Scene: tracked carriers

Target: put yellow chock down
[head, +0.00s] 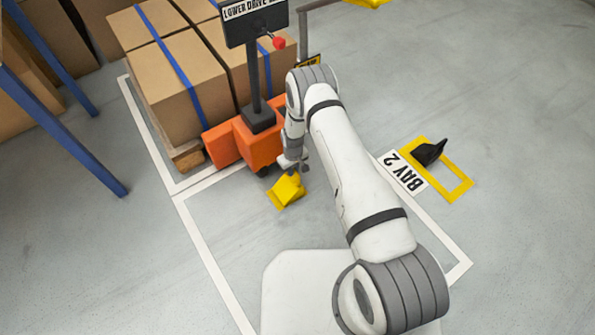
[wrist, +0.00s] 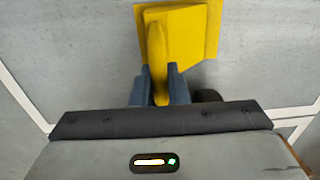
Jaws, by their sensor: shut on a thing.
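The yellow chock (head: 286,190) is in my gripper, low over the floor in front of the orange carrier (head: 245,143). In the wrist view the yellow chock (wrist: 184,32) shows its upright rib between the two blue-grey fingers. My gripper (wrist: 159,88) is shut on that rib. In the head view my gripper (head: 292,168) is small and partly hidden by my arm. I cannot tell whether the chock touches the floor.
Boxes with blue straps (head: 175,80) sit on a wooden pallet behind the carrier. A black chock (head: 430,151) lies at a yellow floor outline (head: 457,190) beside the BAY 2 sign (head: 404,172). Blue posts (head: 65,135) stand at left. The floor inside the white lines is largely clear.

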